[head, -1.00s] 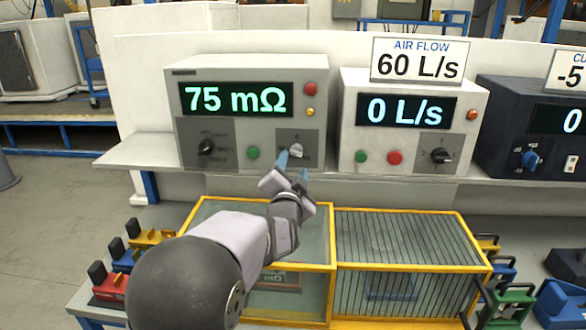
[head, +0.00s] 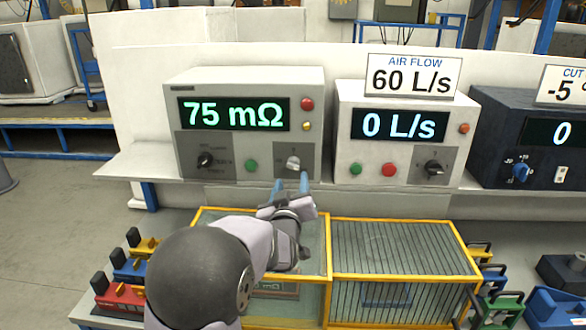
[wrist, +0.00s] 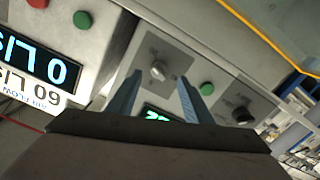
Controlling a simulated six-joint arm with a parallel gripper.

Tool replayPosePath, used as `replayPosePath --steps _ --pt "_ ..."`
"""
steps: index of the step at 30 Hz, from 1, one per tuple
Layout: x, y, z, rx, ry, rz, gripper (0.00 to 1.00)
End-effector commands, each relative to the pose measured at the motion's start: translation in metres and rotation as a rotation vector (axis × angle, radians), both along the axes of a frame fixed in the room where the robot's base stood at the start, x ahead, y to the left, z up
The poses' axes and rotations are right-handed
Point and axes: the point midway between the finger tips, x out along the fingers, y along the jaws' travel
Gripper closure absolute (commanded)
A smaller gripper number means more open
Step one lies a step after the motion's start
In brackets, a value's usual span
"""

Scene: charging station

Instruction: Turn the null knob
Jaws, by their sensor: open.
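The light grey knob (head: 293,163), which I take to be the null knob, is on the lower right panel of the grey box (head: 246,84) whose display reads 75 mΩ. Its label is too small to read. My gripper (head: 292,182) is open, its two blue fingers side by side just below the knob in the head view. In the wrist view the same knob (wrist: 158,69) lies between and slightly beyond the open fingertips (wrist: 160,79). The fingers appear not to touch it. A black knob (head: 205,160) is on the box's lower left panel.
A green button (head: 251,166) is left of the grey knob; red (head: 307,104) and yellow (head: 306,126) buttons are above. The air flow box (head: 404,130) stands close to the right. A yellow-framed case (head: 402,262) is below the shelf.

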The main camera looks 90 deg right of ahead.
Motion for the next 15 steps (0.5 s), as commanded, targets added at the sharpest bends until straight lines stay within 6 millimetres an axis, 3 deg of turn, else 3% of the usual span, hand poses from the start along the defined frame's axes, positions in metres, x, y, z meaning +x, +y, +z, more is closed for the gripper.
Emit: replayPosePath --steps 6,15 --pt "0.0007 0.0001 0.0057 -0.021 0.396 0.008 0.54" --pt "0.0009 0.0 0.0069 -0.024 0.626 0.011 0.54"
